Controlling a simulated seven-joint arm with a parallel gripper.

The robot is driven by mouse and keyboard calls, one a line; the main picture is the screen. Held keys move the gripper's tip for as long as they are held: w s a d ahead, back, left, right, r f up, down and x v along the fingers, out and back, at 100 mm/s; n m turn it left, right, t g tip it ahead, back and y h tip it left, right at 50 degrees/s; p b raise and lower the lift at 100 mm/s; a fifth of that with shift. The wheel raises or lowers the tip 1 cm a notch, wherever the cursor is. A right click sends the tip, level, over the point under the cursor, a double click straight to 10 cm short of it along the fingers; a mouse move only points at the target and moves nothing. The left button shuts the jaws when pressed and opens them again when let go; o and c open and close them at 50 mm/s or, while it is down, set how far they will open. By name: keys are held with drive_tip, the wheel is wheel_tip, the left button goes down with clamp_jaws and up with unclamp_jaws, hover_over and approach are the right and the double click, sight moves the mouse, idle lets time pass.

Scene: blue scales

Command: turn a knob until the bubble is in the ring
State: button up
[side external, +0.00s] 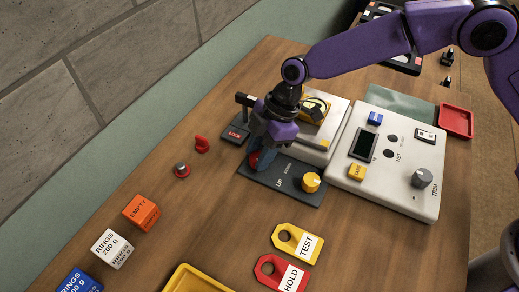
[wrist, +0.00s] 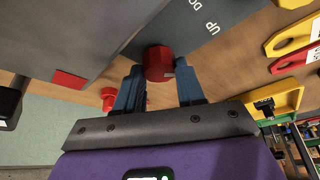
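A dark plate (side external: 262,182) marked UP carries a yellow knob (side external: 311,182) at its right end and a red knob (side external: 254,158) at its left end. My gripper (side external: 262,156) points down over the red knob. In the wrist view the red knob (wrist: 158,63) sits between the tips of my two blue fingers (wrist: 160,72). The fingers are about a knob's width apart; whether they press on it I cannot tell. A yellow-framed part (side external: 315,107) with a round face sits on the left scale, partly behind my arm. The bubble and ring cannot be made out.
A white scale body (side external: 385,190) with a grey TRIM knob (side external: 421,178) stands at right. Yellow TEST (side external: 297,243) and red HOLD (side external: 281,273) tags lie in front. Orange (side external: 141,212), white (side external: 112,248) and blue (side external: 80,281) blocks are front left. A dark block (side external: 236,132) is close behind my gripper.

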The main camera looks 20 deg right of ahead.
drive_tip(key=shift+c, duration=0.4)
drive_tip(key=shift+m, duration=0.3)
drive_tip(key=m+t, duration=0.1)
drive_tip(key=m, duration=0.2)
drive_tip(key=shift+s+m+t, duration=0.15)
drive_tip(key=shift+m+t, duration=0.15)
drive_tip(key=shift+m+t+h, duration=0.3)
drive_tip(key=shift+m+t, duration=0.2)
drive_tip(key=shift+m, duration=0.85)
drive_tip(key=shift+m+t+h, duration=0.3)
drive_tip(key=shift+m+t, duration=0.2)
drive_tip(key=shift+m, duration=0.85)
drive_tip(key=o, duration=1.1)
drive_tip(key=shift+c, duration=0.2)
drive_tip(key=v, duration=1.7)
drive_tip(key=shift+s+r, duration=0.15)
